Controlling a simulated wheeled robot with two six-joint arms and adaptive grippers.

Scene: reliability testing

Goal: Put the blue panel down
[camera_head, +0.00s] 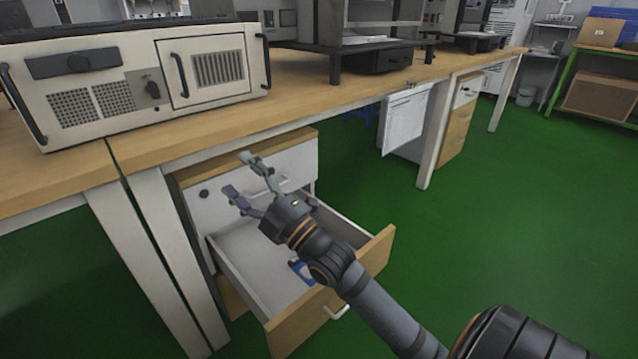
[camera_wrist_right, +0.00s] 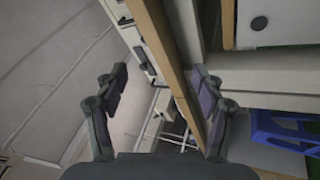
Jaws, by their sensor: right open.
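My right gripper (camera_head: 240,176) is open and empty, its two fingers spread above the open drawer near the cabinet's face. In the right wrist view the open fingers (camera_wrist_right: 159,75) hold nothing. A small blue item (camera_head: 302,270), which may be the blue panel, lies inside the open drawer (camera_head: 330,291), partly hidden by my right arm. The drawer is pulled out under the desk. My left gripper is in neither view.
A white rack instrument (camera_head: 175,80) sits on the wooden desk (camera_head: 310,98) above the drawer. A desk leg (camera_head: 150,245) stands left of the drawer. A blue stool (camera_wrist_right: 280,130) shows in the wrist view. Green floor (camera_head: 500,210) is clear at right.

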